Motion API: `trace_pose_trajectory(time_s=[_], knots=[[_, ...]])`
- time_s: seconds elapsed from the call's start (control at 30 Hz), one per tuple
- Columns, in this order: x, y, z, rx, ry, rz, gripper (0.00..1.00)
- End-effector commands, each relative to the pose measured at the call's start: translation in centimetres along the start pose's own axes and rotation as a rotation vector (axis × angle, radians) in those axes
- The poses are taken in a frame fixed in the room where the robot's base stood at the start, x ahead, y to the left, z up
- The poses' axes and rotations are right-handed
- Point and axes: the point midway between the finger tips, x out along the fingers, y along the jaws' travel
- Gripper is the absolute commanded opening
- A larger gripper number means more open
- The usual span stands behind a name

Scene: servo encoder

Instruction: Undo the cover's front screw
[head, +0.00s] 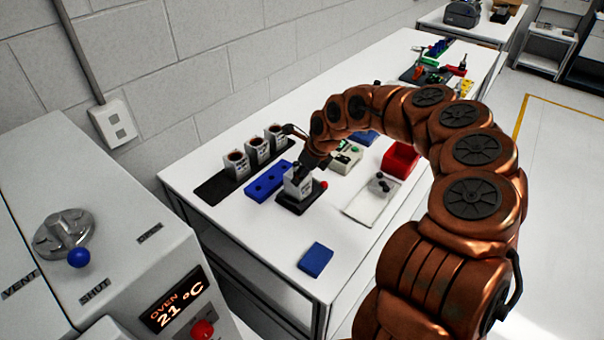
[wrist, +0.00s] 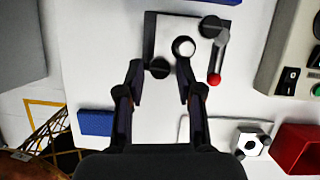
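A dark fixture (wrist: 152,30) on the white bench holds a grey-white boxy unit (head: 298,184). A lever (wrist: 220,52) with a red end pivots at a second dark disc (wrist: 212,26). My gripper (wrist: 160,80) is open, its two fingers apart and nothing seen between the pads. The nearer dark piece appears between the fingertips; whether they reach its height I cannot tell. In the head view my gripper (head: 304,166) hides part of the unit.
A tray (head: 362,211) carries a small white part (wrist: 250,143) with dark ends. A red bin (head: 400,159), a blue block (head: 316,260), a blue holed block (head: 267,182) and a rack of several similar units (head: 257,151) stand around. The oven (head: 180,300) is at left.

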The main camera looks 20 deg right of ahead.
Motion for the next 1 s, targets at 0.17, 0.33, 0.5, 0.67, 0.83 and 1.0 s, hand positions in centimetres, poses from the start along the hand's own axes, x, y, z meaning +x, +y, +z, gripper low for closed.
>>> trace_pose_trajectory(time_s=[0.17, 0.33, 0.5, 0.67, 0.83, 1.0], knots=[[0.0, 0.0, 0.0, 0.001, -0.001, -0.001, 0.47], [-0.1, 0.0, 0.0, 0.001, -0.001, -0.001, 0.47], [-0.8, -0.1, 0.1, 0.001, -0.002, -0.002, 0.47], [-2.6, -0.1, 0.2, 0.001, -0.006, -0.004, 0.47], [-5.2, -0.2, 0.1, 0.001, -0.005, -0.004, 0.47], [-7.7, -0.1, 0.2, 0.001, -0.005, -0.003, 0.47]])
